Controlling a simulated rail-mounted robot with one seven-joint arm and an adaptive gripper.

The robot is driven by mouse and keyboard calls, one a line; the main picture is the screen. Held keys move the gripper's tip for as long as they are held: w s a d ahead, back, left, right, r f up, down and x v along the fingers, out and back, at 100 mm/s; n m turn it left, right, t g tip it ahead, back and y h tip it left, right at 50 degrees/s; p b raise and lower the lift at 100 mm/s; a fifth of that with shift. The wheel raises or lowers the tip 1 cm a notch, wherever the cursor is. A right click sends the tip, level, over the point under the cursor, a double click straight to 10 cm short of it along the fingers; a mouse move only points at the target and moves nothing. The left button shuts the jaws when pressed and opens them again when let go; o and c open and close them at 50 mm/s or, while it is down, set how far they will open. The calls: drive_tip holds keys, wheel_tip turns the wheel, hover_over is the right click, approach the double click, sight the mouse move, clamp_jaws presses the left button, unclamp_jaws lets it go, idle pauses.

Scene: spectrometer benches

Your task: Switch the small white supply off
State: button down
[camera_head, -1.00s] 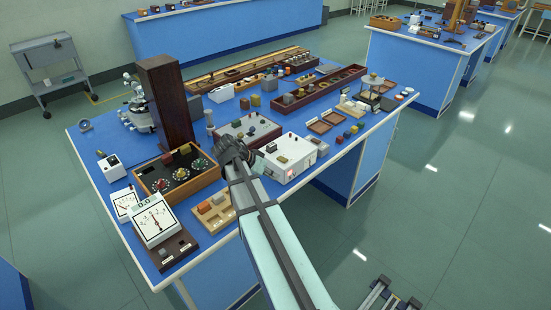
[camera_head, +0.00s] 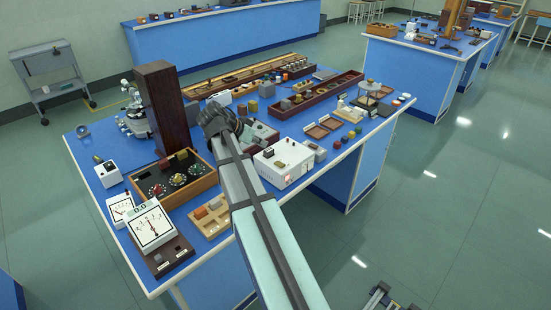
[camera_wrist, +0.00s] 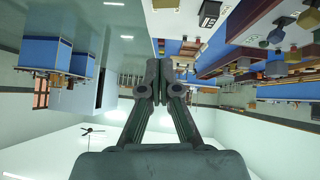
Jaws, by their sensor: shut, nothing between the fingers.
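A white box-shaped supply (camera_head: 283,163) with a small red lit spot on its front stands at the bench's near right edge. A smaller white box (camera_head: 108,172) with a dark part on top stands at the bench's left side. I cannot tell for sure which one the task names. The end of my arm is over the middle of the bench, left of and beyond the lit supply. The head view does not show the fingertips clearly. In the wrist view my gripper (camera_wrist: 158,80) is shut and empty, with nothing touching its tips.
On the blue bench (camera_head: 185,267) are a tall dark wooden block (camera_head: 162,105), a wooden dial box (camera_head: 172,178), a white meter (camera_head: 152,226) and a wooden tray (camera_head: 211,217). Long component trays (camera_head: 318,95) lie at the back. Open floor surrounds the bench.

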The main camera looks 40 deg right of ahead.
drive_tip(key=p, duration=0.3)
hover_over(283, 164)
drive_tip(key=a, duration=0.2)
drive_tip(key=f, duration=0.4)
drive_tip(key=w+f, duration=0.1)
drive_tip(key=f, duration=0.1)
drive_tip(key=shift+f, duration=0.35)
drive_tip(key=shift+s+f+p, duration=0.25)
drive_tip(key=shift+f+p, duration=0.2)
drive_tip(key=shift+f, duration=0.6)
drive_tip(key=shift+s+f+p, duration=0.1)
drive_tip(key=shift+f+p, duration=0.2)
drive_tip(key=shift+f, duration=0.75)
drive_tip(key=shift+s+f+t+b, duration=0.15)
drive_tip(key=shift+f+t+b, duration=0.25)
drive_tip(key=shift+b, duration=0.65)
drive_tip(key=shift+r, duration=0.15)
